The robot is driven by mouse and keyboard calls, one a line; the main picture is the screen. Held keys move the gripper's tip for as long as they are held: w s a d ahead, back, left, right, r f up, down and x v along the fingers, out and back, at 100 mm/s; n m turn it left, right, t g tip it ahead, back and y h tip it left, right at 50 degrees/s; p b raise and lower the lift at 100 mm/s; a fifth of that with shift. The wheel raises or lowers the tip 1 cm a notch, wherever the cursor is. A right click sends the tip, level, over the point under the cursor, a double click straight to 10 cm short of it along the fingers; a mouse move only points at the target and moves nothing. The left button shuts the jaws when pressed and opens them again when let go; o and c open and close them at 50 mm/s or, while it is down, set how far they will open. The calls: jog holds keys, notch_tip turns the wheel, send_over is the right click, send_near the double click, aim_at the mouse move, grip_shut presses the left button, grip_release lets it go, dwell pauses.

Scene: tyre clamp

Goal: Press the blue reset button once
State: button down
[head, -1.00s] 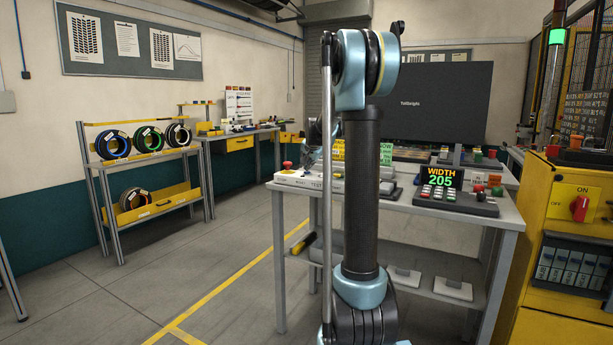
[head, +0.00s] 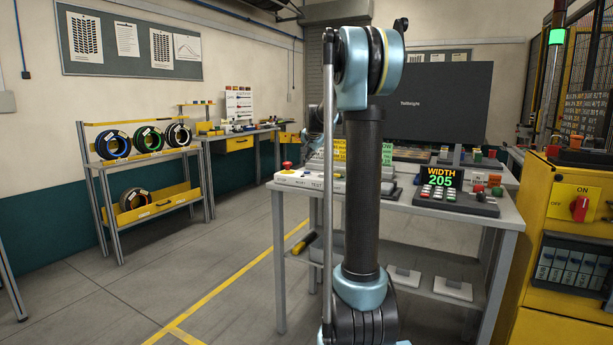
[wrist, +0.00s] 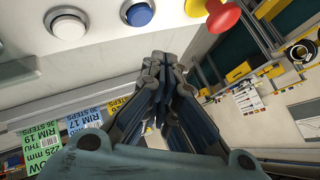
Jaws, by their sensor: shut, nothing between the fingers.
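The blue button (wrist: 138,13) is a round cap in a pale collar on the white panel (wrist: 110,45), at the top of the wrist view. A white button (wrist: 68,25) lies left of it and a red mushroom button (wrist: 222,16) right of it. My gripper (wrist: 165,58) is shut and empty. Its fingertips appear just below the blue button in the picture, with a visible gap. I cannot tell the depth of that gap. In the head view the panel (head: 298,179) sits on the table's left end, and my arm hides part of it.
The table (head: 450,218) also carries a keypad box (head: 455,200) with a "WIDTH 205" display. Coloured sign cards (wrist: 88,143) stand near my gripper. A yellow cabinet (head: 565,225) is at the right and a tyre rack (head: 150,175) at the left.

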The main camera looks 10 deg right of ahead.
jog(key=shift+r, duration=1)
